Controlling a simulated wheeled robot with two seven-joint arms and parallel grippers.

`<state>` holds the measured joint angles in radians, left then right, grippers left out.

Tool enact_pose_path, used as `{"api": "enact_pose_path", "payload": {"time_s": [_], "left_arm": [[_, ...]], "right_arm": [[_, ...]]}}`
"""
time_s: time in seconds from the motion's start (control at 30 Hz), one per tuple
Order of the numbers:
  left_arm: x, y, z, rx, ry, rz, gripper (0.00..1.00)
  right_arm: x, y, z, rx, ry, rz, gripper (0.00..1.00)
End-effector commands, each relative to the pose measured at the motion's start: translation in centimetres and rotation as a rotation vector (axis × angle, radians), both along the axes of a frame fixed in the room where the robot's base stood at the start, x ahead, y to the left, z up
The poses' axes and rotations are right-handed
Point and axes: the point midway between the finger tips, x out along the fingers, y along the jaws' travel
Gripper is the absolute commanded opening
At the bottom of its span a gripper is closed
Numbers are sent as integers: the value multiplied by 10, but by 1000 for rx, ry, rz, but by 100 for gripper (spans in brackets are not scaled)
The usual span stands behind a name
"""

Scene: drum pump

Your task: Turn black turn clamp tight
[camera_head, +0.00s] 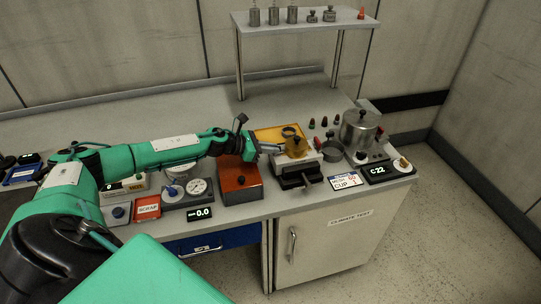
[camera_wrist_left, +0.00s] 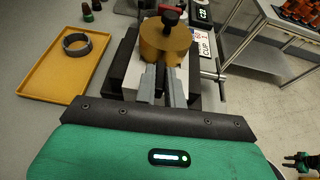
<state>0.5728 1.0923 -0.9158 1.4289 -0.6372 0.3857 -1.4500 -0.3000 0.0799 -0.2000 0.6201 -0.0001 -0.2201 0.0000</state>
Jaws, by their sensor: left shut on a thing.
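A brass cylinder (camera_head: 296,147) sits on a dark vise-like fixture (camera_head: 297,177) on the bench; it also shows in the left wrist view (camera_wrist_left: 166,42). A black piece with a red knob (camera_wrist_left: 171,14) stands on top of the cylinder. My left gripper (camera_head: 268,148) reaches in from the left beside the cylinder. In the left wrist view its grey fingers (camera_wrist_left: 164,84) are shut on a narrow black piece (camera_wrist_left: 165,77), which looks like the black turn clamp; the fingers hide most of it. What seems to be my right gripper (camera_wrist_left: 301,161) is small at the lower right edge.
A yellow tray (camera_wrist_left: 45,84) with a dark ring (camera_wrist_left: 76,44) lies beside the fixture. An orange-brown box (camera_head: 240,181) stands left of it. A metal pot (camera_head: 358,130) and a C22 display (camera_head: 378,171) are on the right. A raised shelf (camera_head: 300,26) spans the back.

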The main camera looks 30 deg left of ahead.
Motion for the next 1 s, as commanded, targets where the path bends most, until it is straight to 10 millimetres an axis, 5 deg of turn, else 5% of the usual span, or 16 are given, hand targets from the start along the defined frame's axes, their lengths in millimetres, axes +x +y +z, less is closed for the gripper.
{"api": "enact_pose_path", "payload": {"time_s": [0.67, 0.8, 1.0], "left_arm": [[1, 1, 2, -1, -2, -66, 0], [1, 1, 2, -1, -2, -66, 33], [1, 1, 1, -1, -1, -66, 33]], "right_arm": [[0, 0, -14, 0, 0, 0, 36], [0, 0, -14, 0, 0, 0, 36], [0, 0, -14, 0, 0, 0, 36]]}}
